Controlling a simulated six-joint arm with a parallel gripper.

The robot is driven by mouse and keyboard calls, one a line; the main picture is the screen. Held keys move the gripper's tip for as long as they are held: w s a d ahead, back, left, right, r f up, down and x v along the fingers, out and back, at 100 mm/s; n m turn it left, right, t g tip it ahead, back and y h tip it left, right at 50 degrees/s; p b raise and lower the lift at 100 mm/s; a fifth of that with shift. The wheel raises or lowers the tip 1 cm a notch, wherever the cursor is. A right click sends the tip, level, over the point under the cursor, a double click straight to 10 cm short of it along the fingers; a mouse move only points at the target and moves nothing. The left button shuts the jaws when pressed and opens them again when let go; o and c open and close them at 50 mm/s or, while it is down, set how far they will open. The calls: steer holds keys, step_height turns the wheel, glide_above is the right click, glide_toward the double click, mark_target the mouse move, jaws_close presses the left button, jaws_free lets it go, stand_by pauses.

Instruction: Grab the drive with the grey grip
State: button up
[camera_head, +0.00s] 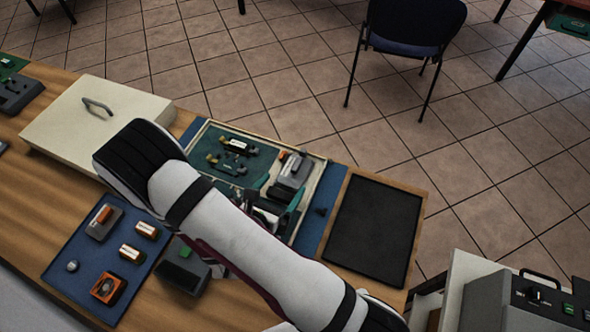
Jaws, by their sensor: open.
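A grey block-shaped unit (294,171) sits in the right part of the shallow tray, with a dark upright piece on top. It may be the drive with the grey grip, but it is too small to be sure. My gripper (279,191) is in the tray just in front of this unit, open, with teal-edged fingers apart. My white arm link hides part of the gripper and the near side of the tray. I cannot tell whether the fingers touch the unit. Another grey unit with an orange grip (104,219) lies on the blue mat at left.
The pale tray (203,134) also holds small connectors (237,147) on green. The blue mat (62,289) carries several orange-and-white parts. A dark grey unit (183,268) stands beside it. A cream lidded box (75,128) is behind left. The black mat (372,230) at right is empty.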

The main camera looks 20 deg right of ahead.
mark_target(293, 173)
steer(key=x, duration=0.5)
steer(key=shift+d, duration=0.35)
steer(key=c, duration=1.3)
